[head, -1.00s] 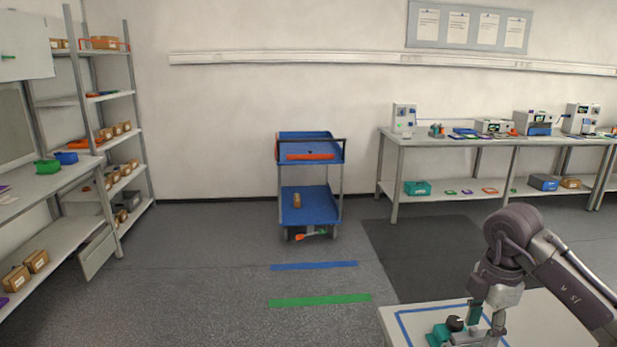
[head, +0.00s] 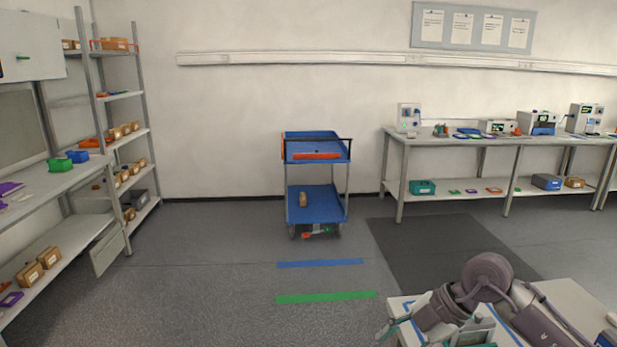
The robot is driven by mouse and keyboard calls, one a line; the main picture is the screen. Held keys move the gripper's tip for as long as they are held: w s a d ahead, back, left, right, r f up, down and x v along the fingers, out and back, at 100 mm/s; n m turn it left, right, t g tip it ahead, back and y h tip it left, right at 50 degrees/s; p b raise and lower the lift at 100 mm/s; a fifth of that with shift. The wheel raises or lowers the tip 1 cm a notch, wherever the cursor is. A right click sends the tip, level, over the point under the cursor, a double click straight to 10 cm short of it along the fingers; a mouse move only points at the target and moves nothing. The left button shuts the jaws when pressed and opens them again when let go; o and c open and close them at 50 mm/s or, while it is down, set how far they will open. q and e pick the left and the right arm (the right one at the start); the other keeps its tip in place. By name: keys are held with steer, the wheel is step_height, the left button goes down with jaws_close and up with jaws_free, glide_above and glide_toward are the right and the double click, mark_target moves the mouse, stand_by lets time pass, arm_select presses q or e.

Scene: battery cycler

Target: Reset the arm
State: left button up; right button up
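My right arm comes in from the lower right and bends down over a pale table (head: 396,302) at the bottom edge. My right gripper (head: 405,321) is low over the table's left end, and a finger with a teal tip reaches out to the left, near the table edge. Its other finger is not clear, and nothing shows held in the visible finger. A teal and grey piece (head: 478,332) shows at the bottom edge below the wrist, partly hidden by it. I cannot tell whether it belongs to a device or the gripper. My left arm is out of view.
A blue trolley (head: 317,150) stands by the back wall, with blue (head: 320,263) and green (head: 327,297) floor stripes before it. A long bench (head: 450,145) with instruments is at the back right. Shelves (head: 120,95) and a side bench (head: 40,185) are at left. The middle floor is clear.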

steer(key=s+a+r+t+y, duration=0.3)
steer(key=a+r+t+y, duration=0.1)
steer(key=a+r+y, duration=0.8)
steer(key=w+d+f+m+t+h, duration=0.3)
steer(key=d+m+t+h, duration=0.95)
steer(key=m, duration=0.55)
steer(key=s+d+f+m+g+h, duration=0.1)
steer(key=d+f+m+h, duration=0.15)
steer(key=f, duration=0.35)
steer(key=s+d+f+m+g+h, duration=0.1)
steer(key=s+d+f+m+h, duration=0.1)
steer(key=f+h, duration=0.25)
steer(key=s+f+g, duration=0.6)
steer(key=s+f, duration=0.3)
steer(key=s, duration=0.3)
steer(key=s+f+g, duration=0.6)
steer(key=s+f, duration=0.2)
steer(key=s, duration=0.3)
step_height(320, 180, down, 25)
steer(key=g, duration=0.2)
steer(key=s+d+f, duration=0.2)
steer(key=s+f, duration=1.5)
steer(key=s, duration=0.1)
steer(key=shift+d+f+n+g, duration=0.3)
steer(key=shift+d+n+g, duration=0.05)
steer(key=shift+n, duration=0.1)
